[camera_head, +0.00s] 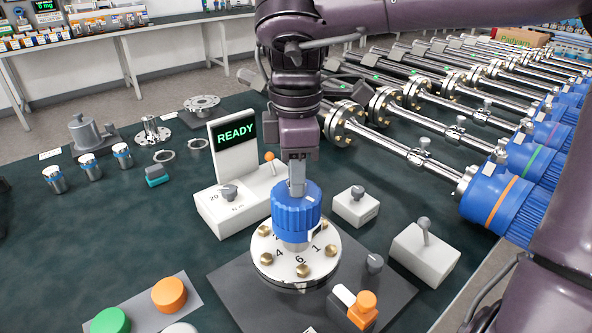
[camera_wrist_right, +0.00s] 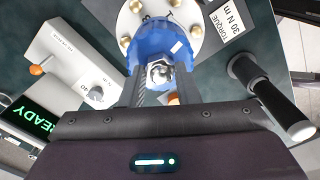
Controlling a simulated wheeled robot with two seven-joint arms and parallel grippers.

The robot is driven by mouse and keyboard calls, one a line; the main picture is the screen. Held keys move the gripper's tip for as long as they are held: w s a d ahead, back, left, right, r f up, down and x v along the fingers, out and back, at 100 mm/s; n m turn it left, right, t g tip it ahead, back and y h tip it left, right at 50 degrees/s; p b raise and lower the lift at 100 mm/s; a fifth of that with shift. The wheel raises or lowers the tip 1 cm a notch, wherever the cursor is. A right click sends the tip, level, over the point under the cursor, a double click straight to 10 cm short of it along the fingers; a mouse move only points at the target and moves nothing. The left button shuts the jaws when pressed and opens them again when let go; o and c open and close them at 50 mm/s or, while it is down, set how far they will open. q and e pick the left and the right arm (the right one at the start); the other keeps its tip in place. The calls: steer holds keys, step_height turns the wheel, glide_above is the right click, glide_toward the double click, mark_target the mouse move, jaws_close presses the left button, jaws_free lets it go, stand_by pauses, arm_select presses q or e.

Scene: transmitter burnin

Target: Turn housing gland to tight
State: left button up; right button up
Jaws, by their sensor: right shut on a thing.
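The blue ribbed housing (camera_head: 297,212) stands upright on a round white flange (camera_head: 272,262) with brass bolts and printed numbers. My right gripper (camera_head: 297,186) comes down from above onto the top of the housing. In the right wrist view my right gripper (camera_wrist_right: 160,82) has a finger on each side of a silver metal gland (camera_wrist_right: 160,72) at the blue housing (camera_wrist_right: 168,42), and is shut on it. In the head view the gripper hides the gland. My left gripper is not in view.
A READY display (camera_head: 236,138) stands behind left on a white box. A white lever box (camera_head: 425,252) and a smaller knob box (camera_head: 355,206) stand at right. Orange (camera_head: 169,294) and green (camera_head: 110,322) buttons are in front left. Flanged pipes (camera_head: 420,155) fill the right.

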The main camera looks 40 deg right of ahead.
steer(key=o, duration=1)
steer(key=shift+r, duration=0.55)
step_height(320, 180, up, 6)
steer(key=p, duration=0.3)
steer(key=shift+r, duration=0.4)
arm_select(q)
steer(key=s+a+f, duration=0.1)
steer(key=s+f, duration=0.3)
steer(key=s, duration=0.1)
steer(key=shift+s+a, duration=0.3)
